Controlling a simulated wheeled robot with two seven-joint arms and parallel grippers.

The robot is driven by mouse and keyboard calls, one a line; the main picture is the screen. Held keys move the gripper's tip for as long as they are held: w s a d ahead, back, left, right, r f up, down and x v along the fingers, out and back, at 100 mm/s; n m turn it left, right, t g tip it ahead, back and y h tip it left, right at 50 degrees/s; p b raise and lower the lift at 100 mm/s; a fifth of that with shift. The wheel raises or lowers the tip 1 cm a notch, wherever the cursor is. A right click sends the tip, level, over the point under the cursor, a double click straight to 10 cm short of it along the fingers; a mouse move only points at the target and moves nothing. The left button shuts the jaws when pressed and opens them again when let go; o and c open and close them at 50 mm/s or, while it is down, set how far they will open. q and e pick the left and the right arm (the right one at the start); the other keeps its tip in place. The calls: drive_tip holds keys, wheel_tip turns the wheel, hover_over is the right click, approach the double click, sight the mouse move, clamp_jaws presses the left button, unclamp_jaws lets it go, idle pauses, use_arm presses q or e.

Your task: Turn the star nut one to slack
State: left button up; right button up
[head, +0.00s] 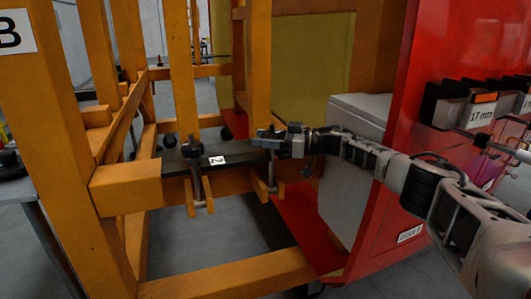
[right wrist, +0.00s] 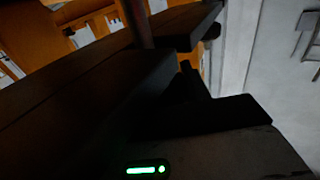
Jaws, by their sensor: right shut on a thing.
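A black star nut (head: 192,147) sits on a threaded rod at the bar's left part, clear of my grippers. My right gripper (head: 268,139) is at the bar's right end, over the second clamp rod (head: 271,175), and is shut on what appears to be that rod's star nut. The nut itself is hidden by the fingers. In the right wrist view, the dark fingers fill the middle, and a brownish rod (right wrist: 138,22) shows beyond them. My left gripper is not in view.
Orange posts (head: 180,75) and beams surround the bar. A red cabinet (head: 420,100) with black holders and a "17 mm" label stands at right, close to my right arm. A grey box (head: 345,180) stands behind the arm. Grey floor shows below.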

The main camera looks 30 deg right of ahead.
sight(265, 133)
drive_tip(key=shift+r+n+g+y+b, duration=0.2)
drive_tip(key=shift+n+g+y+b, duration=0.3)
drive_tip(key=shift+g+b, duration=0.15)
drive_tip(key=o, duration=1)
drive_tip(key=shift+a, duration=0.1)
wheel_tip(265, 133, up, 4)
drive_tip(key=shift+s+f, duration=0.1)
drive_tip(key=shift+f, duration=0.15)
drive_tip(key=s+a+r+p, duration=0.1)
drive_tip(key=s+a+r, duration=0.6)
drive_tip(key=s, duration=0.5)
wheel_tip(265, 133, up, 2)
drive_tip(key=shift+r+p, duration=0.2)
drive_tip(key=shift+p, duration=0.15)
